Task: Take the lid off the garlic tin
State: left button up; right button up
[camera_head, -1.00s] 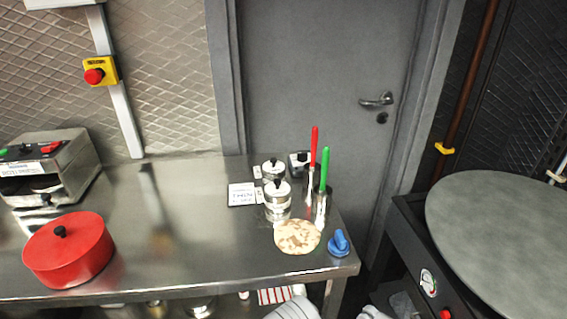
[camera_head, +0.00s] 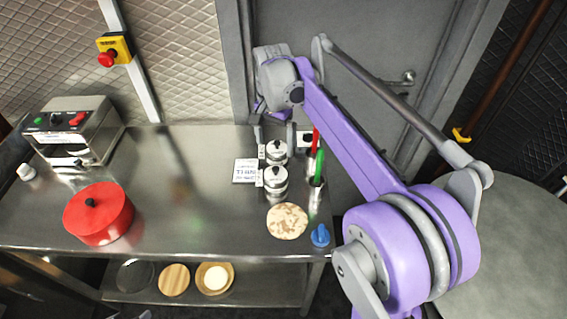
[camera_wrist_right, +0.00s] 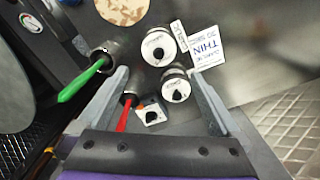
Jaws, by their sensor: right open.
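Two metal tins with white-rimmed lids and black knobs stand at the bench's right end. The front tin (camera_head: 276,180) and the rear tin (camera_head: 277,151) also show in the right wrist view, front (camera_wrist_right: 159,44) and rear (camera_wrist_right: 176,88). I cannot read which one is garlic; both lids are on. My right gripper (camera_head: 274,138) points down, open and empty, above and around the rear tin's area. In the right wrist view its fingers (camera_wrist_right: 160,76) lie on either side of the rear tin, apart from it. My left gripper is out of view.
Close by are a small white box with a black knob (camera_wrist_right: 151,114), red (camera_wrist_right: 123,114) and green (camera_wrist_right: 82,80) handled tools in metal holders, a printed card (camera_head: 245,171), flatbread (camera_head: 287,221) and a blue object (camera_head: 320,236). A red pot (camera_head: 98,214) stands left; mid-bench is clear.

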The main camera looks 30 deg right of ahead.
aim_at(274, 170)
jog(key=f, duration=1)
jog(key=shift+s+a+f, duration=0.25)
jog(key=shift+s+a, duration=0.05)
jog(key=shift+a, duration=0.05)
jog(key=c, duration=1)
